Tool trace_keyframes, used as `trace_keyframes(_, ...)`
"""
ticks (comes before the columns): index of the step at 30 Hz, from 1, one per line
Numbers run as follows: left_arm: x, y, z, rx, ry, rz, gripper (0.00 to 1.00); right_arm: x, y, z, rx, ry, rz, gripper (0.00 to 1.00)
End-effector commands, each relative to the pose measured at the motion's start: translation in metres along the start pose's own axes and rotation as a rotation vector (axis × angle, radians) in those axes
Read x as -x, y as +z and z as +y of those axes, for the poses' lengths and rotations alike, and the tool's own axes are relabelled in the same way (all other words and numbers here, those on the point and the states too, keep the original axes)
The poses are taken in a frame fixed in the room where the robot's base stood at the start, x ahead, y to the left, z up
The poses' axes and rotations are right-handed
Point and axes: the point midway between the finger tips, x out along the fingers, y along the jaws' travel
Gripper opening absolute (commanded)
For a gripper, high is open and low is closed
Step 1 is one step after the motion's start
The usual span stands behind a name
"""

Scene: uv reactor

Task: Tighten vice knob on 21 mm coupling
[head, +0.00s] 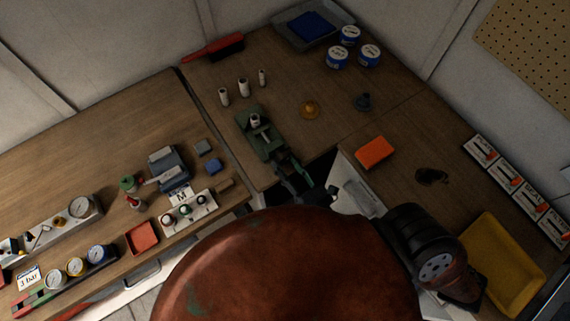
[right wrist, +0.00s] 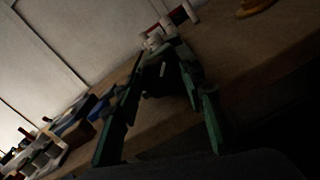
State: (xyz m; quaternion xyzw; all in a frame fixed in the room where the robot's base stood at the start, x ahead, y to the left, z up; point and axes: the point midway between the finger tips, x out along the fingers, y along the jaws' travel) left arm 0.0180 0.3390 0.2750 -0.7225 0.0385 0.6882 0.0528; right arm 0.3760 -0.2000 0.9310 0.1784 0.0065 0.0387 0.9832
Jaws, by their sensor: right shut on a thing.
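The green vice (head: 250,127) stands on the wooden bench in the head view, with a white coupling (head: 255,119) upright in it. A pale bar on the vice (right wrist: 163,69) shows between my fingers in the right wrist view. My right gripper (head: 279,160) reaches the vice's near end, and its two long green fingers (right wrist: 161,58) also show in the right wrist view. It is shut on the vice knob, which the fingers mostly hide. I cannot tell the coupling's size or how tight the vice is. My left gripper is not in view.
Several white couplings (head: 243,87) stand behind the vice. An orange block (head: 374,152) is near the gap between benches. A grey-blue device (head: 169,169) stands on the left bench.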

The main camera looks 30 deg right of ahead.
Motion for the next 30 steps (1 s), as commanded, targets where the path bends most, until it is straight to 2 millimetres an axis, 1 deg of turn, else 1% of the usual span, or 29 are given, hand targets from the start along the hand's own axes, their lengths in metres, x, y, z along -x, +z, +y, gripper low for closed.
trace_keyframes(1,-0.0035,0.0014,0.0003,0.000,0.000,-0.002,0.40,0.0002,-0.0017,-0.0009,-0.023,-0.001,0.001,0.13)
trace_keyframes(10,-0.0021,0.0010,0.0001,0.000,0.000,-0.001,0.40,0.0002,0.0006,-0.0003,-0.041,-0.002,0.001,0.13)
trace_keyframes(11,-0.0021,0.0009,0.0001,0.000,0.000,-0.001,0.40,0.0002,0.0006,-0.0004,-0.040,-0.002,0.001,0.38)
trace_keyframes(18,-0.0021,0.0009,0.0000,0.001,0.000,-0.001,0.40,0.0001,0.0004,-0.0002,-0.039,-0.001,0.001,0.54)
trace_keyframes(26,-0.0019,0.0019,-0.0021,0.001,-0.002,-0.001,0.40,0.0004,0.0002,-0.0001,-0.038,-0.001,0.001,0.55)
trace_keyframes(30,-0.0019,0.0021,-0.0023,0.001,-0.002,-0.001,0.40,0.0088,-0.0005,-0.0007,-0.035,-0.001,0.004,0.55)
